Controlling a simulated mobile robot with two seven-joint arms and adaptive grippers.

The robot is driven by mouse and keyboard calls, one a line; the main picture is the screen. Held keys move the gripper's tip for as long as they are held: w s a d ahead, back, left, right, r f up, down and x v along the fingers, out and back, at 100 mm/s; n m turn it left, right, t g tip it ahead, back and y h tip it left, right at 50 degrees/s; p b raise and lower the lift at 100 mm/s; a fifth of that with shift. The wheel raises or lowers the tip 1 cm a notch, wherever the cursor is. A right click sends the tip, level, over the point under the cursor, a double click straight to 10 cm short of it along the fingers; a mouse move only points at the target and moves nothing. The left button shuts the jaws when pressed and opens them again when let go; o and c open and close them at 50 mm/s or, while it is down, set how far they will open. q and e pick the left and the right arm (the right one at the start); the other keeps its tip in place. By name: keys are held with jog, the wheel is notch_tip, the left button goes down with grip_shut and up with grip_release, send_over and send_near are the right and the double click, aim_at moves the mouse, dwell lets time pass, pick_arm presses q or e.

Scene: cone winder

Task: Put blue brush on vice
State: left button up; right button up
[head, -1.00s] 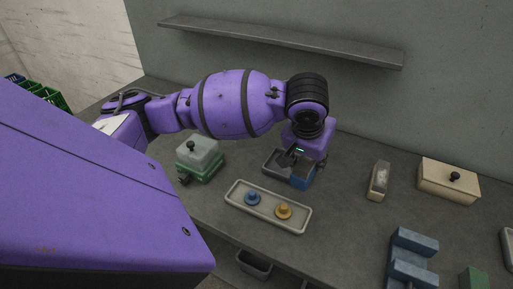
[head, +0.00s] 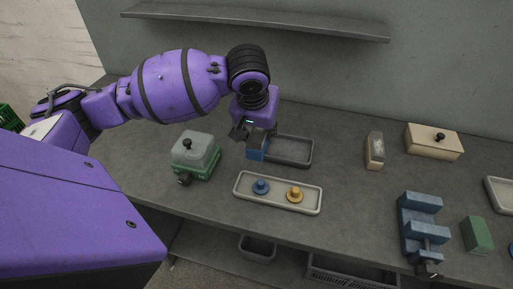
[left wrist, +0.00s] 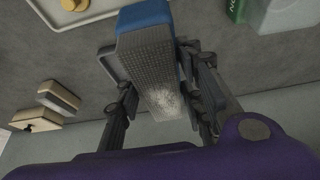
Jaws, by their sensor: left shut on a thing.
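My left gripper (head: 249,134) points down above the table and is shut on the blue brush (head: 256,149). In the left wrist view the brush (left wrist: 150,62) lies between the fingers, its blue body at the top and its grey bristle face toward the camera. In the head view the brush shows at the left end of the dark grey tray (head: 290,151); the gap beneath it is hard to judge. The blue vice (head: 421,225) stands at the right of the table, apart from the gripper, with nothing on it. My right gripper is not in view.
A pale tray (head: 278,206) holds a blue and a yellow knobbed piece. A green box with a clear lid (head: 195,155) stands left. A tan brush (head: 375,151), a cream box (head: 433,142) and a green block (head: 477,235) stand right. A shelf (head: 260,19) runs along the wall.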

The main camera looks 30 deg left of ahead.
pick_arm(q)
jog(key=w+a+f, duration=0.2)
jog(key=a+f, duration=0.1)
jog(key=w+a+f, duration=0.3)
jog(key=a, duration=0.1)
jog(key=w+a+f+b, duration=0.1)
jog(key=w+a+f, duration=0.1)
jog(key=a+f, duration=0.1)
jog(key=shift+w+a, duration=0.25)
jog(key=shift+a, duration=0.1)
jog(key=shift+a+f, duration=0.2)
jog(key=shift+f, duration=0.1)
jog(key=shift+w+a+f, duration=0.1)
jog(key=shift+f, duration=0.7)
jog(key=shift+w+a+f, duration=0.1)
jog(key=shift+f, duration=0.7)
jog(key=shift+d+f, duration=0.1)
jog(key=o, duration=1.2)
jog(key=shift+f, duration=0.1)
